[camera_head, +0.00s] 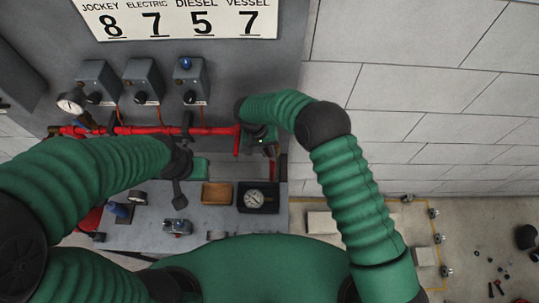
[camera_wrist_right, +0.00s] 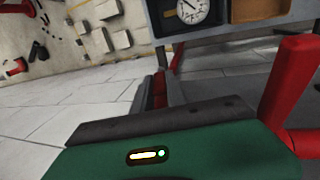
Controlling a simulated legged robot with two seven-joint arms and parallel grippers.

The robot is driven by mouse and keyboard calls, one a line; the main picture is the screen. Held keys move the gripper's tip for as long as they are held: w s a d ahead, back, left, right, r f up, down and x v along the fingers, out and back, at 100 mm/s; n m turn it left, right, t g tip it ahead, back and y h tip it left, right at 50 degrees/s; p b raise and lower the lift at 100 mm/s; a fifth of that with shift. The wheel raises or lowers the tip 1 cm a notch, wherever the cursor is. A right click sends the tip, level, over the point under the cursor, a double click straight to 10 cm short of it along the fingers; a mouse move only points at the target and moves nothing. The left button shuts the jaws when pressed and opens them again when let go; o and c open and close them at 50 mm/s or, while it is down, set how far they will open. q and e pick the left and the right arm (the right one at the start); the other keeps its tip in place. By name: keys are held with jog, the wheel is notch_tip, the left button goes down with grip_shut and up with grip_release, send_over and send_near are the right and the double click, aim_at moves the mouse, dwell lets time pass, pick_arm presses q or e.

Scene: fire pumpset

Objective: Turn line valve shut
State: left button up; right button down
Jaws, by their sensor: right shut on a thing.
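A red pipe (camera_head: 150,130) runs across the grey panel in the head view. At its right end a short red valve lever (camera_head: 237,144) points down. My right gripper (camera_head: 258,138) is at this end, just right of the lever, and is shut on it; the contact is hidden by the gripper. In the wrist view the red lever (camera_wrist_right: 289,78) stands large at the right, beside my green gripper housing, and the fingertips do not show. My left gripper (camera_head: 180,192) hangs below the pipe over the bench, apart from the valve; its jaw opening is unclear.
A grey bench (camera_head: 218,219) holds a wooden tray (camera_head: 217,193) and a gauge in a dark box (camera_head: 257,198). Switch boxes (camera_head: 143,80) and a dial gauge (camera_head: 71,102) are above the pipe. A pale block wall (camera_head: 420,100) is at the right.

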jog(key=shift+a+r, duration=0.1)
jog(key=shift+a, duration=0.2)
pick_arm(q)
jog(key=shift+w+f, duration=0.1)
jog(key=shift+f, duration=0.05)
pick_arm(e)
jog(key=shift+d, duration=0.1)
pick_arm(q)
jog(key=shift+d, duration=0.15)
pick_arm(e)
jog(key=c, duration=1.3)
grip_release()
jog(key=shift+c, duration=0.2)
pick_arm(q)
jog(key=shift+a, duration=0.25)
jog(key=shift+a+f, duration=0.1)
jog(key=shift+f, duration=0.05)
